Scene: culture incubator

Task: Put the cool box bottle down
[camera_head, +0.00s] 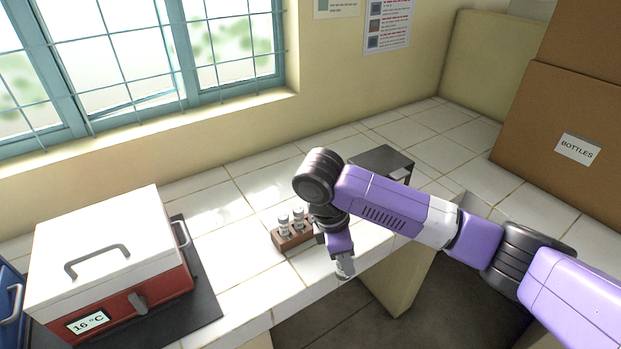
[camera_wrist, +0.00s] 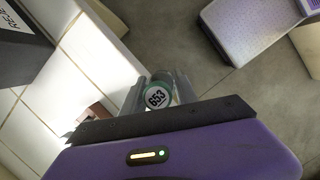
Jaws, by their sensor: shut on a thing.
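My gripper (camera_wrist: 158,92) is shut on a small bottle (camera_wrist: 157,98) with a green rim and a white top marked 653. In the wrist view the bottle sits between the two grey fingers, with floor beyond it. In the head view my gripper (camera_head: 344,266) points down at the counter's front edge, and the bottle is hard to tell apart from the fingers. The cool box (camera_head: 107,255), red with a closed white lid and a 16 °C display, stands at the left on a dark mat. A brown rack (camera_head: 293,240) with several small bottles stands left of my gripper.
The white tiled counter (camera_head: 235,262) has free room between cool box and rack. A dark grey box (camera_head: 381,160) stands behind my arm. A large carton marked BOTTLES (camera_head: 560,140) stands at the right. A blue container (camera_head: 10,305) shows at the far left.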

